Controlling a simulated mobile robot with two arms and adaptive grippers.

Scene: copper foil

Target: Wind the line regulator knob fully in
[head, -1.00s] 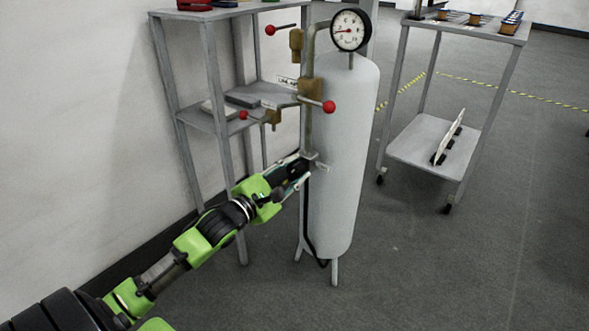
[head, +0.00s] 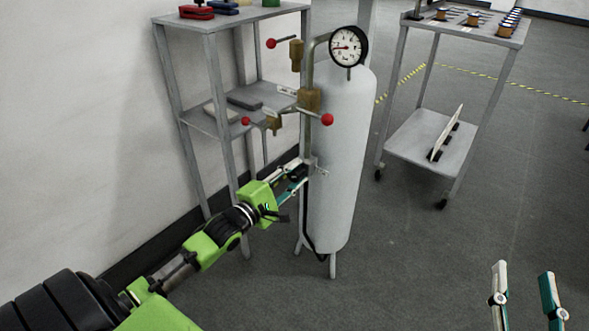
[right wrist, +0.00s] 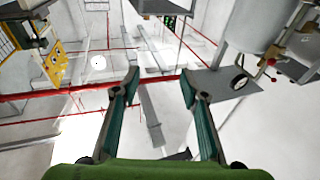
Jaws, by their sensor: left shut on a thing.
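My left gripper (head: 302,172) reaches in from the lower left to the pipe beside the pale tank (head: 342,170). Its fingers are closed around a dark part (head: 297,173) low on the pipe, which seems to be the line regulator knob. The fingers hide most of it, so how far it is wound cannot be told. A small bracket (head: 321,171) shows just right of the fingertips. The round gauge (head: 349,46) on top has its needle pointing left. My right gripper (head: 524,283) is open and empty at the lower right; its spread fingers show in the right wrist view (right wrist: 158,88).
Red-ended valve levers (head: 327,119) stick out from the brass fittings above my left gripper. A grey shelf rack (head: 205,122) stands behind on the left. A trolley (head: 405,150) with a leaning white panel (head: 450,130) stands to the right. The floor between is clear.

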